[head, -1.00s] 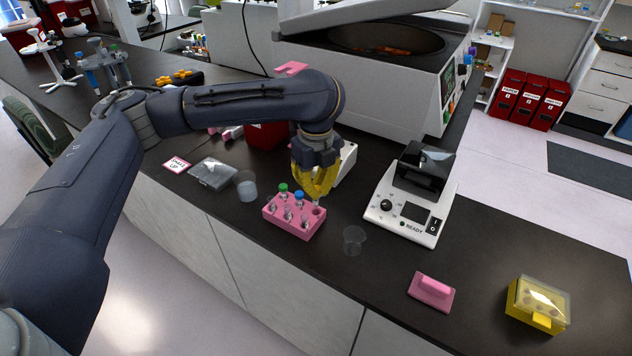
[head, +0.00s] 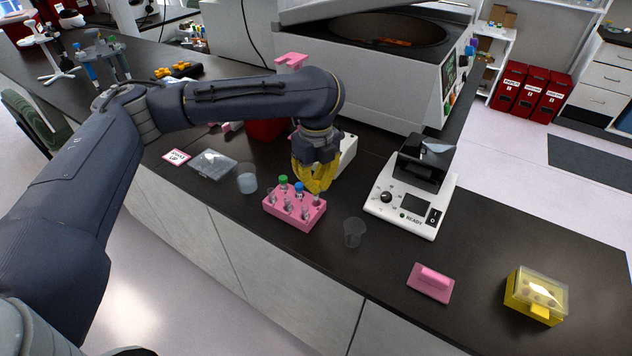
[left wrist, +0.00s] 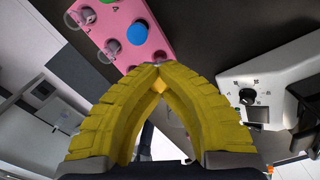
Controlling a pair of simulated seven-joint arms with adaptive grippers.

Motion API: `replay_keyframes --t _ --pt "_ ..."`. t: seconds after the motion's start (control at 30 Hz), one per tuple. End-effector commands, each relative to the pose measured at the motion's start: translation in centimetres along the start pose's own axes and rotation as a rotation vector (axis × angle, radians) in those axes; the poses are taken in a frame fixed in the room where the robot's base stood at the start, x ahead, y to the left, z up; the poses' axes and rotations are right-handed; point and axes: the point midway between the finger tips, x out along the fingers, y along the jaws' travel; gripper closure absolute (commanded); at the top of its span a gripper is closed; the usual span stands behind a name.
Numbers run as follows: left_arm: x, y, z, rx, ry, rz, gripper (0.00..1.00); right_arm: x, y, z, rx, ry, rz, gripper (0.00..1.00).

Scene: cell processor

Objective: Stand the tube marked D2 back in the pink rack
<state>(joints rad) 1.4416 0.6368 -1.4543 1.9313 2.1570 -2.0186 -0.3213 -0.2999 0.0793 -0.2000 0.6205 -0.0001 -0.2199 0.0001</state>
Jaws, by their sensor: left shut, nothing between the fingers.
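The pink rack (head: 296,222) stands on the dark bench near its front edge. It holds several small tubes, among them a green-capped one (head: 283,181) and a blue-capped one (head: 299,187); the others look clear or grey. A pale tube top (head: 317,198) shows at the rack's right end, just under my left gripper (head: 318,190). No D2 mark is legible, so I cannot tell which tube it is. My left gripper is shut and empty, its yellow fingertips meeting in the left wrist view (left wrist: 157,66) beside the rack (left wrist: 148,30). My right gripper is out of view.
A clear cup (head: 354,232) stands right of the rack, another cup (head: 246,180) left of it. A white device marked READY (head: 403,209) stands behind right. A pink block (head: 431,281) and a yellow box (head: 537,296) lie on the right bench, with clear room between.

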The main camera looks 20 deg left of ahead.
Motion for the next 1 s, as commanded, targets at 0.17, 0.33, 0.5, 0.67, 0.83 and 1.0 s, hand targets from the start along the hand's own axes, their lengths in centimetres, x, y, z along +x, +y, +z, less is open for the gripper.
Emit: replay_keyframes --t 0.17,0.33,0.5,0.67,0.83,1.0 --pt "0.5 0.0 0.0 -0.001 0.000 0.000 1.00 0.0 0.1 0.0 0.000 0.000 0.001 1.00" --pt "0.9 0.0 0.0 -0.001 0.000 0.000 1.00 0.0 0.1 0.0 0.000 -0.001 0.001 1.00" --pt "1.0 0.0 0.0 -0.001 0.000 0.000 1.00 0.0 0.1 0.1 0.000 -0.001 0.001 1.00" --pt "1.0 0.0 0.0 -0.001 0.000 -0.001 1.00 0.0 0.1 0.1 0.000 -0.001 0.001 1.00" --pt "1.1 0.0 0.0 -0.001 0.000 0.000 1.00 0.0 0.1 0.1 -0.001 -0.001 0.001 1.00" --pt "1.8 0.0 0.0 0.000 -0.001 0.000 1.00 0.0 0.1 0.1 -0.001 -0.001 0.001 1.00"
